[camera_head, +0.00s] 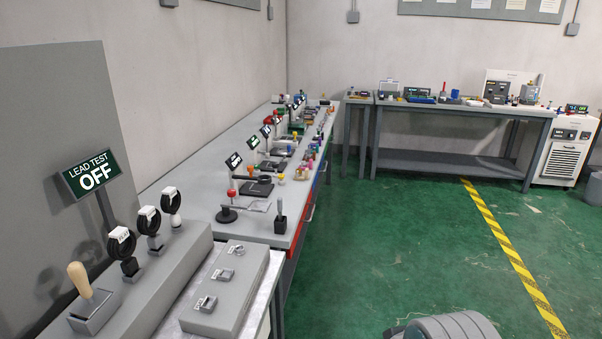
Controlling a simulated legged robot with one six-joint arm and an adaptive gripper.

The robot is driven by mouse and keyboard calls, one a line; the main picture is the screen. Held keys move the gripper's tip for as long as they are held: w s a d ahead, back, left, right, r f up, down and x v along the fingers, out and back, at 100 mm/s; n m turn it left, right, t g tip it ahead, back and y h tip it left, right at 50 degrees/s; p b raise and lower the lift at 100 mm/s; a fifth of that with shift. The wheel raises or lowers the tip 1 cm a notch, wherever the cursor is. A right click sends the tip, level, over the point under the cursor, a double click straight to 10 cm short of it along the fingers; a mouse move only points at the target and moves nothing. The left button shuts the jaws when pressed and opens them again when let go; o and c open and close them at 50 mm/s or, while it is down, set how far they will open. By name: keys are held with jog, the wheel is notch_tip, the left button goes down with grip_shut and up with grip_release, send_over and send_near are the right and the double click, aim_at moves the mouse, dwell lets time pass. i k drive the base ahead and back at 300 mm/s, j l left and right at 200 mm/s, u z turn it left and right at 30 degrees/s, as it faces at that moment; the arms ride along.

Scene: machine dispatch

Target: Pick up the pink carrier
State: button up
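I cannot make out the pink carrier for certain. Several small colored items (303,172) stand along the front edge of the long bench (205,201) on the left, some pinkish or tan, but they are too small to tell apart. My gripper is not in view.
A "LEAD TEST OFF" sign (91,174) stands over a near grey console with a wooden-handled tool (80,280) and black rings. A second bench (465,108) with equipment stands along the back wall. The green floor (400,215) is open, crossed by a yellow-black stripe (515,262).

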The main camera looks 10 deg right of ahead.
aim_at(303, 164)
jog(key=i+j+z, duration=0.1)
jog(key=i+z, duration=0.35)
jog(key=i, duration=1.15)
jog(key=i+l+u, duration=0.1)
jog(key=i, duration=0.6)
jog(key=i+l+u, duration=0.3)
jog(key=i+u, duration=0.15)
jog(key=i, duration=0.2)
